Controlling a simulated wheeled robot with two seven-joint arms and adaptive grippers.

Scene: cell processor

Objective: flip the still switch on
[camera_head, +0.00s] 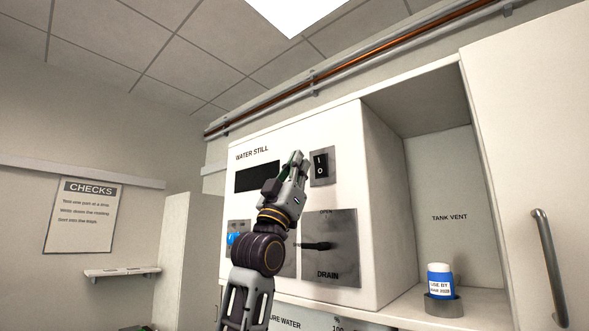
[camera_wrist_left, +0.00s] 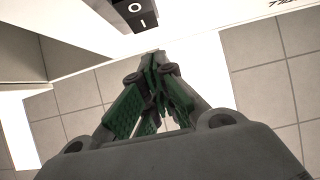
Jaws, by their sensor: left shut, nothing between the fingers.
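The still switch (camera_head: 320,167) is a black rocker marked I and O on the front of the white water still (camera_head: 343,128), right of its dark display. My left gripper (camera_head: 297,158) is shut and empty, raised just left of the switch in the head view. In the left wrist view the switch (camera_wrist_left: 135,14) shows at the top, beyond the shut green-padded fingertips (camera_wrist_left: 152,60). A gap shows between fingertips and switch in that view. I cannot tell which way the rocker is pressed. My right gripper is not in view.
Below the switch is a grey DRAIN plate (camera_head: 343,262) with a black lever (camera_head: 318,246). A blue knob (camera_head: 233,239) sits lower left. A blue-and-white bottle (camera_head: 440,281) stands in the open bay at right, beside a cabinet door handle (camera_head: 548,265).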

